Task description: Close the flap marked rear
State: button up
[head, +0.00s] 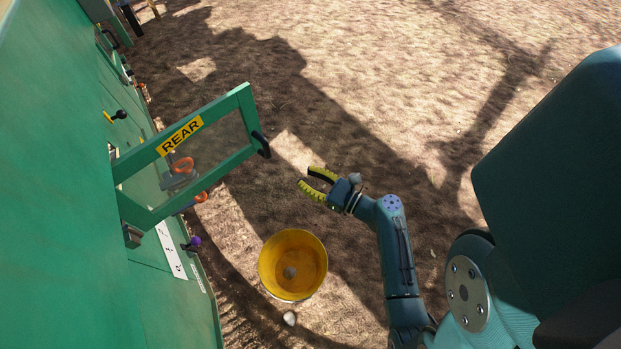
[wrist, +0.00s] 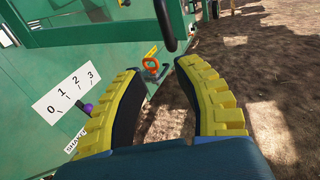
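The rear flap (head: 183,137) is a green frame with a yellow "REAR" label, and it stands swung out from the green machine wall in the head view. A black handle (head: 262,144) sits at its outer end. My gripper (head: 305,182) is to the right of the handle and a little below it, apart from it. Its yellow-padded fingers are spread with nothing between them. In the wrist view the open fingers (wrist: 158,66) point toward the machine, and a dark bar, probably the handle (wrist: 164,22), shows ahead of them at the top.
The green machine (head: 60,190) fills the left side. It carries a 0-1-2-3 scale (wrist: 68,92), a purple knob (head: 195,241) and orange-red handles (head: 183,165). A yellow bucket (head: 292,265) stands on the ground below my gripper. The ground to the right is mostly open.

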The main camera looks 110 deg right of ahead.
jog(key=shift+s+a, duration=0.3)
jog(key=shift+a, duration=0.15)
